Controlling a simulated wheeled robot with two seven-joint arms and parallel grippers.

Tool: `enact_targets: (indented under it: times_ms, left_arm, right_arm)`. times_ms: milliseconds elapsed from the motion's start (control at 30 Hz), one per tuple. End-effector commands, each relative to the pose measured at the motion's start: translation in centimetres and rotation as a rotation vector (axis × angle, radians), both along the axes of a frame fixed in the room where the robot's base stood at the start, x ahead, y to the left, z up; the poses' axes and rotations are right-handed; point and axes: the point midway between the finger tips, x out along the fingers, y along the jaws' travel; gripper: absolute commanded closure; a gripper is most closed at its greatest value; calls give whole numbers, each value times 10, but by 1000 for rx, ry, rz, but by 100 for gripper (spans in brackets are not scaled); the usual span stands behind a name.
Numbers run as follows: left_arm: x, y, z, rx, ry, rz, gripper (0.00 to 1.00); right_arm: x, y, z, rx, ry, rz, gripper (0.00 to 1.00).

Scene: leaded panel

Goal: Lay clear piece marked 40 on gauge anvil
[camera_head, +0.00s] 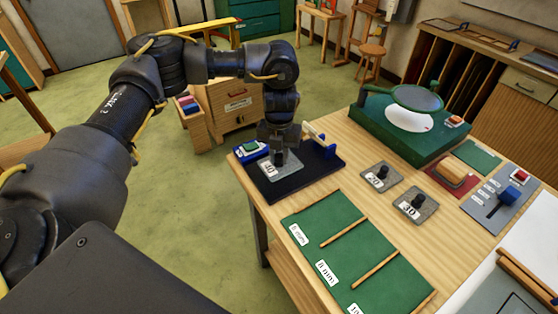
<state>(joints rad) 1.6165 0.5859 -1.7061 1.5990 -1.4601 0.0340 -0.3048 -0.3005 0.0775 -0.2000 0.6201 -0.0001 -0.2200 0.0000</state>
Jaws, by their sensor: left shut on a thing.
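My left gripper (279,148) points down over the near left end of the bench and is shut on the dark knob of a clear, greyish square piece (288,172). A small white label on the piece seems to read 40. The piece is over the dark gauge base (305,178); I cannot tell whether it touches it. A blue gauge part (327,151) with a pale bar stands just right of the gripper, and a blue box with a green display (248,150) is at left. The anvil cannot be made out, likely hidden by the gripper and piece. My right gripper is not in view.
Two similar knobbed pieces, marked 20 (375,184) and 30 (426,212), lie on the bench at right. A green sorting board (325,221) with wooden strips lies in front. A green stand with a magnifier (372,132) is behind.

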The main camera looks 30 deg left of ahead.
Motion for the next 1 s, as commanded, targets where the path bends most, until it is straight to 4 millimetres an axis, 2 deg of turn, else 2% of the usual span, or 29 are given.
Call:
enact_targets:
  times_ms: [167, 433, 867, 900, 1000]
  left_arm:
    - [3, 2, -5, 0, 1, 1, 95]
    - [4, 3, -34, 0, 1, 1, 95]
    - [4, 3, -42, 0, 1, 0, 95]
    - [4, 3, -40, 0, 1, 0, 73]
    - [4, 3, -40, 0, 1, 0, 60]
  right_arm:
    - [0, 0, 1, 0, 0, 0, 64]
    - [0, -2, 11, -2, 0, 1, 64]
    - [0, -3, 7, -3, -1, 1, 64]
    - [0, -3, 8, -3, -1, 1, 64]
    - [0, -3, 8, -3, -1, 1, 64]
